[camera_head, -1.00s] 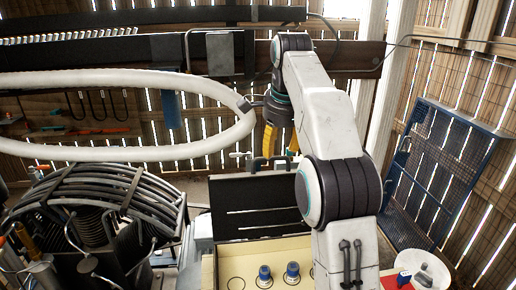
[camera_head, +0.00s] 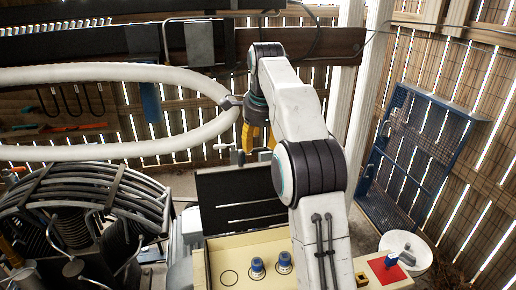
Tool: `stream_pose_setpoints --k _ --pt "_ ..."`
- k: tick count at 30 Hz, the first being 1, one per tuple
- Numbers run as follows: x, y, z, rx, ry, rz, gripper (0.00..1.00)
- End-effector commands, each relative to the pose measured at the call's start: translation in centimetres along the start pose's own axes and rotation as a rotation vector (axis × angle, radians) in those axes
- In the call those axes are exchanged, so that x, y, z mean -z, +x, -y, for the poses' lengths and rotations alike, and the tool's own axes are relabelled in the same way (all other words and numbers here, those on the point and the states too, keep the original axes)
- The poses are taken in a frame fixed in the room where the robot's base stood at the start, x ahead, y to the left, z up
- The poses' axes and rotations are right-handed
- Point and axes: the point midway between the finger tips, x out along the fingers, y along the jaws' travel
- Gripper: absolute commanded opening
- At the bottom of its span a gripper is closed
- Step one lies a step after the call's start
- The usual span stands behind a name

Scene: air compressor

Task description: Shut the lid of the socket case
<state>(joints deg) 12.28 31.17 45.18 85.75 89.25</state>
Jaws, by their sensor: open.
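The socket case is open. Its black lid (camera_head: 237,213) with long slots stands up at the back of a cream tray (camera_head: 216,256). Two blue-topped sockets (camera_head: 257,265) stand in the tray beside an empty ring mark. My gripper (camera_head: 257,142) has yellow fingers, is open and appears empty. In the picture it is just above the lid's top edge and apart from it; its depth relative to the lid is hard to judge. My arm hides part of the gripper, the lid's right end and the right part of the tray.
A thick white hose (camera_head: 110,150) loops at left. Black curved pipes (camera_head: 85,195) crowd the lower left. A red block (camera_head: 386,268) and a white round dish (camera_head: 408,245) are at lower right. A blue mesh rack (camera_head: 410,155) leans on the wall.

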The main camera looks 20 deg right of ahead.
Motion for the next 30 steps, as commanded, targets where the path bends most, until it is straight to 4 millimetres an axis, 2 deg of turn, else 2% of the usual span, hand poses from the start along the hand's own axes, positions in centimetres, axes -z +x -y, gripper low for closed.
stream_pose_setpoints --k 9,23,30 --pt "0.0 2.4 0.0 0.0 -0.001 0.0 0.47" --pt "0.0 2.9 0.0 0.0 -0.001 0.0 0.49" --pt "0.0 2.9 0.0 0.0 -0.001 0.0 0.28"
